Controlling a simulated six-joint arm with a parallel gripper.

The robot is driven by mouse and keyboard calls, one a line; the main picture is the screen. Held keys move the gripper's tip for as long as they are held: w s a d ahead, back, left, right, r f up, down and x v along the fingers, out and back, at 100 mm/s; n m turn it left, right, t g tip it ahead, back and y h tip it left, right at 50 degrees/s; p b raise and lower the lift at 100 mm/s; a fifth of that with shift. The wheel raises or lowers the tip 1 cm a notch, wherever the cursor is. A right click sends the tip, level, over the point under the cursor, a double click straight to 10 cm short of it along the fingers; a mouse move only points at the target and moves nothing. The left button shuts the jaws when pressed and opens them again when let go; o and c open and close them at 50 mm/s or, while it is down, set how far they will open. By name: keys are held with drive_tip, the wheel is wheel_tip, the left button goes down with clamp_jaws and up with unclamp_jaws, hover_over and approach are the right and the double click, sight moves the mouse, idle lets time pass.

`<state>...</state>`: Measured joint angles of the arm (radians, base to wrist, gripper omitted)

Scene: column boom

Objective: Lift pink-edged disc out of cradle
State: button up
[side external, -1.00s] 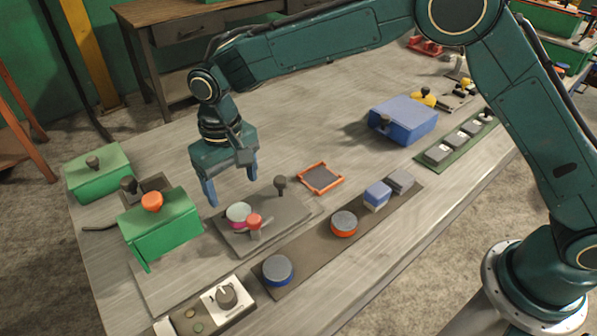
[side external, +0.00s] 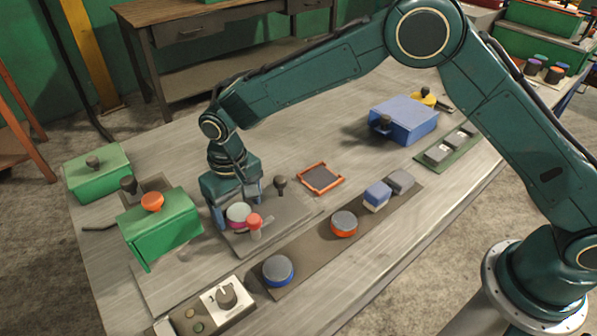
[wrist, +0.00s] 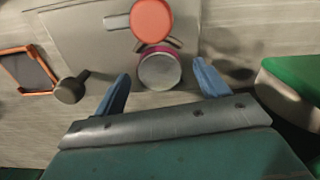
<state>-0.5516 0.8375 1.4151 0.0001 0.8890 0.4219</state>
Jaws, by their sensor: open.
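The pink-edged disc (side external: 238,212) has a pale grey top and sits in its cradle on a grey plate (side external: 285,222). In the wrist view the disc (wrist: 159,70) lies between and just beyond the fingertips of my gripper (wrist: 163,80). My gripper (side external: 238,208) is open and low over the plate, with a blue finger to each side of the disc. A red round knob (side external: 254,221) stands right beside the disc on the cradle, and it also shows in the wrist view (wrist: 151,20). The cradle itself is mostly hidden.
A dark knobbed lever (side external: 280,184) stands on the plate. A green box (side external: 165,235) with an orange knob is close on the left. An orange-framed tray (side external: 320,179) lies behind right. Blue-edged (side external: 278,270) and orange-edged (side external: 344,223) discs sit on a brown strip in front.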

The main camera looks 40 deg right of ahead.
drive_tip(key=shift+f, duration=0.35)
drive_tip(key=shift+r, duration=0.1)
drive_tip(key=c, duration=1.4)
